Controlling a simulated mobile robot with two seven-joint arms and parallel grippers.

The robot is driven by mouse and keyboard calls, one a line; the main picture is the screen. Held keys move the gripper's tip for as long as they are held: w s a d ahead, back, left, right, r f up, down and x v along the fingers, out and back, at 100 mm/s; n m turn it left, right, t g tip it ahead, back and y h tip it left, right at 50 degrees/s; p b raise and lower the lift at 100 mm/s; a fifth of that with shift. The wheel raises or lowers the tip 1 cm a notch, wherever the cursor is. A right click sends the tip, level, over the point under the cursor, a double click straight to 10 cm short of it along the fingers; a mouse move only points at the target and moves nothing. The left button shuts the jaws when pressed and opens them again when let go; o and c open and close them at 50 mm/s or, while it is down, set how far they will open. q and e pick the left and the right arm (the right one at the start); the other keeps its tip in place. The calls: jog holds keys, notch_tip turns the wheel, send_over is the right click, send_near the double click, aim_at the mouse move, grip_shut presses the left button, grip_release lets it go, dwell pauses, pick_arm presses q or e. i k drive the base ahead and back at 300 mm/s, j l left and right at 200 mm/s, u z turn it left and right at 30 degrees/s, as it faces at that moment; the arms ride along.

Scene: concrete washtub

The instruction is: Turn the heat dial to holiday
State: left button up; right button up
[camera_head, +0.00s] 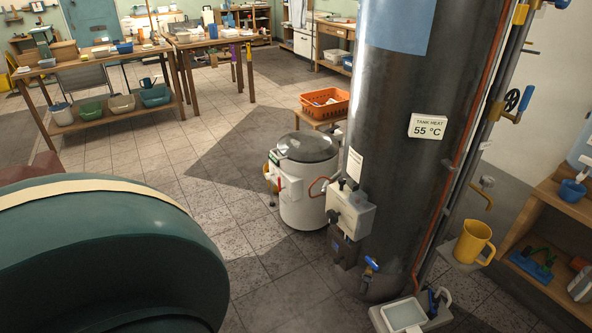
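A tall dark grey tank (398,130) stands right of centre. A label on it reads "TANK HEAT 55 °C" (427,127). Low on the tank's left side is a pale control box (352,211). A small dark knob (333,216) shows on the box's left face, seen nearly edge-on. It may be the heat dial, but its markings and setting cannot be read from here. Neither of my grippers is in view.
A white drum with a grey lid (306,178) stands left of the control box. An orange crate (325,104) sits behind it. A white tray (404,315) and yellow mug (473,242) are at the tank's right. Tiled floor (200,160) is open to the left.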

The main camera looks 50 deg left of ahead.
aim_at(332, 216)
jog(key=u, duration=1.25)
